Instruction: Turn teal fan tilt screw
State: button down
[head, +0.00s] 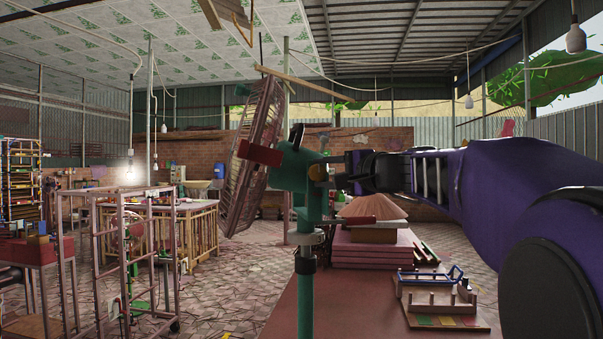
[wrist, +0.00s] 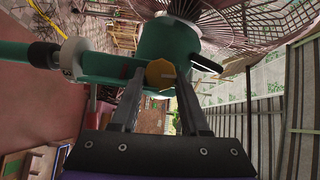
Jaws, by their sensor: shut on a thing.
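The teal fan (head: 289,170) stands on a teal pole in the middle of the head view, its wire cage tilted and facing left. Its yellow-brown tilt screw (head: 318,172) sits at the joint below the motor housing. In the wrist view the screw (wrist: 160,73) shows as a round yellow knob between the two dark fingers. My gripper (head: 335,172) reaches in from the right, and in the wrist view its fingertips (wrist: 159,80) are on both sides of the screw. The gripper is shut on the screw. The fingers partly hide the teal bracket.
A small wooden rack (head: 440,300) lies at the right. Metal frames (head: 120,250) stand on the left; tiled floor lies between.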

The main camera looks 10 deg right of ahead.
dwell(0.4)
jog(key=shift+c, duration=2)
grip_release()
jog(key=shift+s, duration=0.15)
